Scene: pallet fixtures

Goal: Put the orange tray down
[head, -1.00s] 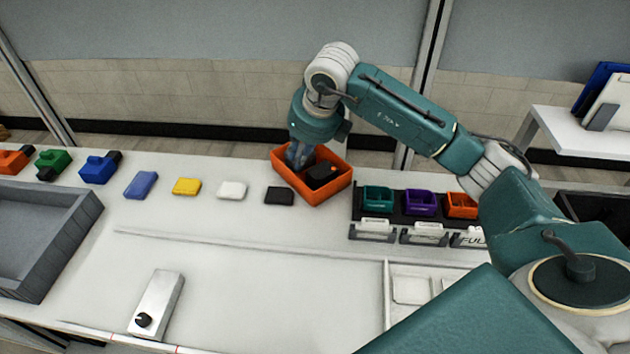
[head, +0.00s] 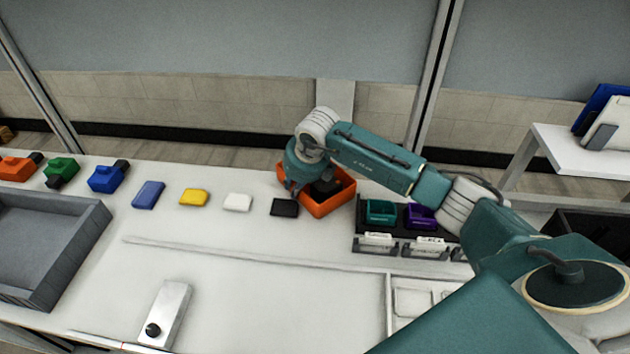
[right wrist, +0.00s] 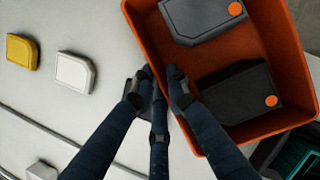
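The orange tray (head: 342,203) rests on the white table, left of the black bin holder. Dark blocks with orange dots lie in it, clearest in the right wrist view, where the tray wall (right wrist: 283,122) frames them. My right gripper (head: 292,188) is down at the tray's left side. In the right wrist view its fingertips (right wrist: 159,76) are close together at the tray's left rim, one finger outside and one over the rim. Whether they press on the wall I cannot tell. My left gripper is not in view.
A black tile (head: 284,207) lies just left of the tray, then white (head: 238,202), yellow (head: 194,197) and blue (head: 148,195) pieces. The black holder (head: 368,229) with teal and purple bins is close on the right.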

